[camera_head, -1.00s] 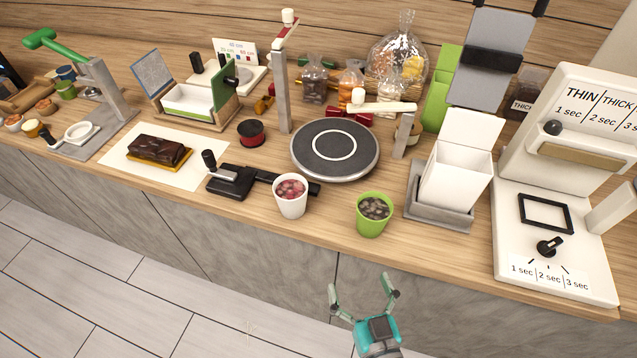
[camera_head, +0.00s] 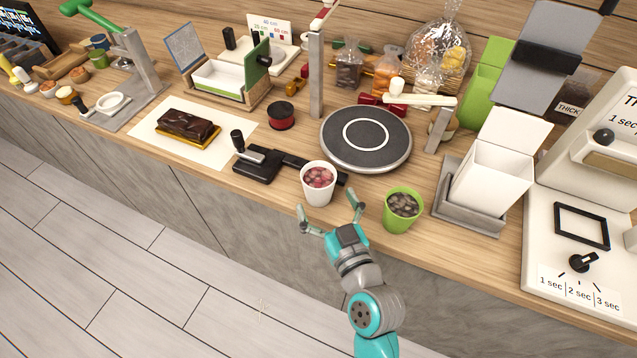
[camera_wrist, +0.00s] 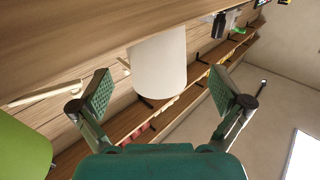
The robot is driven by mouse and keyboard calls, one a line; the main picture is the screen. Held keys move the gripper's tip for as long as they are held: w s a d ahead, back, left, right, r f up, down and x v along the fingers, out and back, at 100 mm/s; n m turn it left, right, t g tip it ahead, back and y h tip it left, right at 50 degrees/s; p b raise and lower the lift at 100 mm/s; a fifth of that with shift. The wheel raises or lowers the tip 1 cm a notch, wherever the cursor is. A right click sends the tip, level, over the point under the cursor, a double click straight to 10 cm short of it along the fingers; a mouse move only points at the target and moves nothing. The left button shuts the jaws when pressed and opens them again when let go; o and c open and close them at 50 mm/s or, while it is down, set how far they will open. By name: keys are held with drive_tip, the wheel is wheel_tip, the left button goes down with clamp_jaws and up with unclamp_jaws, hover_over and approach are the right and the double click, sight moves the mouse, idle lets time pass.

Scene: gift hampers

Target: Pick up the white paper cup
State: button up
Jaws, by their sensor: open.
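The white paper cup (camera_head: 318,184) stands upright near the front edge of the counter, filled with pinkish-red pieces. My gripper (camera_head: 328,212) is open and empty, in front of the cup at the counter's front edge, with its fingers pointing toward it. In the wrist view the white cup (camera_wrist: 158,63) shows ahead, between the two spread fingertips of my gripper (camera_wrist: 168,95). No contact between fingers and cup is visible.
A green cup (camera_head: 402,210) with dark contents stands close on the right; it also shows in the wrist view (camera_wrist: 22,148). A black tool (camera_head: 262,165) lies just left of and behind the white cup. A round dark turntable (camera_head: 366,138) is behind it.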

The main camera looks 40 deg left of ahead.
sight(319, 184)
drive_tip(key=x, duration=0.5)
drive_tip(key=shift+w+d, duration=0.1)
drive_tip(key=shift+d, duration=0.05)
drive_tip(key=shift+c, duration=0.3)
drive_tip(key=c, duration=1.3)
drive_tip(key=shift+c, duration=0.2)
drive_tip(key=shift+r, duration=0.15)
wheel_tip(319, 184, up, 18)
drive_tip(key=shift+f, duration=0.25)
drive_tip(key=shift+r, duration=0.1)
idle(0.5)
